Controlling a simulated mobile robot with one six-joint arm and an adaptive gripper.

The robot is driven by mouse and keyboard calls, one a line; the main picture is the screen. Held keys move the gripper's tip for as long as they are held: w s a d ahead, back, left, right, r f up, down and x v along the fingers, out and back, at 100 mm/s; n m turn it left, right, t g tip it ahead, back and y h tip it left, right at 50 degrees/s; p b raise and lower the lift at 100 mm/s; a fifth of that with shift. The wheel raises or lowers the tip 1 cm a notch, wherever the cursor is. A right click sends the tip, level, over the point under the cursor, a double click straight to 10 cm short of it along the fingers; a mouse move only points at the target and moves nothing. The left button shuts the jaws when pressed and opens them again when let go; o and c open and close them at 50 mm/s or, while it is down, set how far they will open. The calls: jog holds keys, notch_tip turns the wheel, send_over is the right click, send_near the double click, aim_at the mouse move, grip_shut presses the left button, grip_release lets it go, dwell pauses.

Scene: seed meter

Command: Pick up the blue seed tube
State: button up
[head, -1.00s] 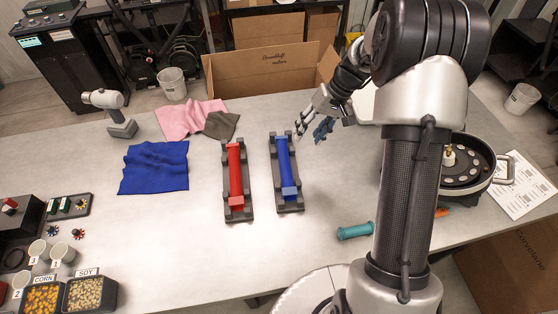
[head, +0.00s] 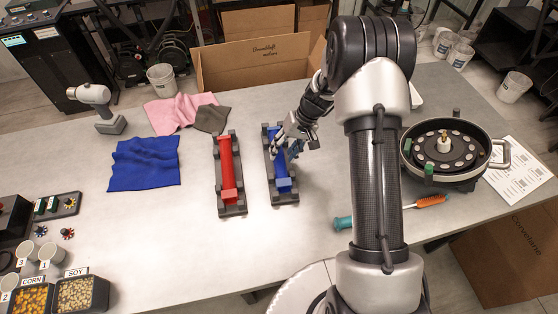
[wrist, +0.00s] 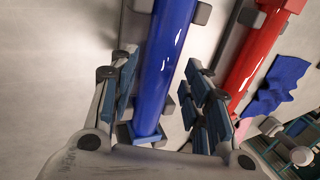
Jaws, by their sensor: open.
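The blue seed tube (head: 281,178) lies in a dark grey cradle (head: 268,157) on the table, partly hidden by my gripper in the head view. In the wrist view the blue tube (wrist: 163,62) runs between the two open fingers, its square end low in the picture. My gripper (head: 288,150) is open over the tube; in the wrist view its fingers (wrist: 165,95) stand on either side of it. I cannot tell whether either finger touches it.
A red tube (head: 227,165) lies in a like cradle just left. A blue cloth (head: 144,163) and a pink cloth (head: 176,113) lie farther left. Table in front of the cradles is clear.

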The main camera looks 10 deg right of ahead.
jog(key=x, duration=0.2)
jog(key=shift+a+f, duration=0.1)
jog(key=shift+f, duration=0.2)
jog(key=c, duration=0.8)
